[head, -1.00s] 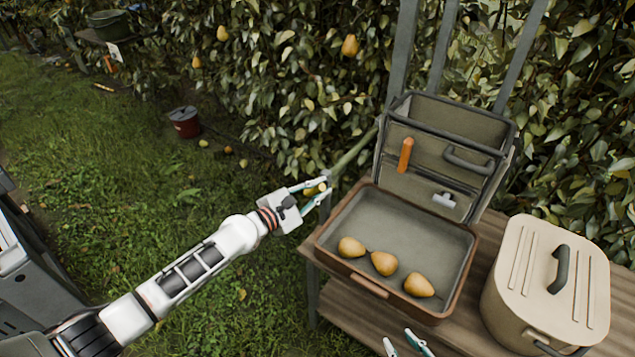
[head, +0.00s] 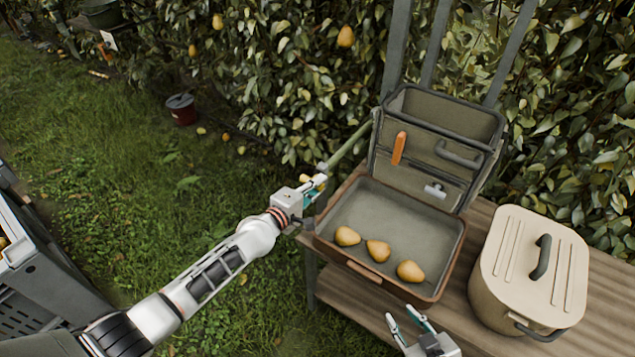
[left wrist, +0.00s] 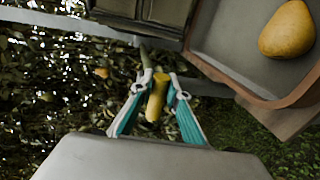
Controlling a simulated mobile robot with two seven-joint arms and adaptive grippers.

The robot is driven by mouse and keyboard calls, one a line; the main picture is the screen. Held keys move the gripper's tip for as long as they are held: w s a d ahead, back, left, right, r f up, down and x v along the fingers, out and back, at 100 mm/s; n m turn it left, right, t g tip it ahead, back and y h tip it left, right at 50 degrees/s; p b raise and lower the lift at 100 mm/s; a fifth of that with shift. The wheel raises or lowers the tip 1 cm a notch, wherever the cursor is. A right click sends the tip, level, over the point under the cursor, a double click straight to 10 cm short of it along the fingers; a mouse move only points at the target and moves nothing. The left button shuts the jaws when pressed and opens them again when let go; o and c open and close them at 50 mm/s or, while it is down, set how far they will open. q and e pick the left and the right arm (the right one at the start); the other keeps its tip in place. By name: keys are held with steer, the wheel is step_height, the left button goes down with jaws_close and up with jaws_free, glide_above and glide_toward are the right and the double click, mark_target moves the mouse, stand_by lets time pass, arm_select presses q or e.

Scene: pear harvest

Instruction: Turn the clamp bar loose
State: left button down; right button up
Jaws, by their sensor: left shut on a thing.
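The clamp bar appears as a short yellow bar (left wrist: 157,96) at the end of a green pole (left wrist: 146,60) in the left wrist view. My left gripper (left wrist: 156,90) is shut on it, with one finger on each side. In the head view the left gripper (head: 317,183) is at the pole's near end, left of the open case, and mostly hides the bar. The green pole (head: 350,147) slopes up from there toward the case lid. My right gripper (head: 408,321) is at the bottom edge, in front of the case, its fingers apart and empty.
The open brown case (head: 458,250) holds three pears (head: 378,251) and stands on a wooden bench (head: 350,310). A cream lidded box (head: 530,270) stands to its right. A leafy hedge is behind. A red bucket (head: 182,110) stands on the grass, with fallen pears nearby.

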arm_select(q)
steer(key=shift+f, duration=0.1)
stand_by(0.5)
steer(key=c, duration=2)
jaws_free()
steer(key=shift+o, duration=0.2)
steer(key=v, duration=1.2)
steer(key=s+a+f+m+y, duration=0.2)
steer(key=s+a+f+m, duration=0.2)
steer(key=s, duration=0.4)
steer(key=s+a+f+m+g+y, duration=0.1)
steer(key=s+a+f+m+y, duration=0.1)
steer(key=s+a+f+m, duration=0.3)
steer(key=s+a+f+m+g+y, duration=0.1)
steer(key=s+a+f+m+y, duration=0.2)
steer(key=s, duration=0.8)
steer(key=a+f+m, duration=0.2)
steer(key=a+m, duration=0.1)
steer(key=a, duration=0.1)
steer(key=shift+s+f, duration=0.2)
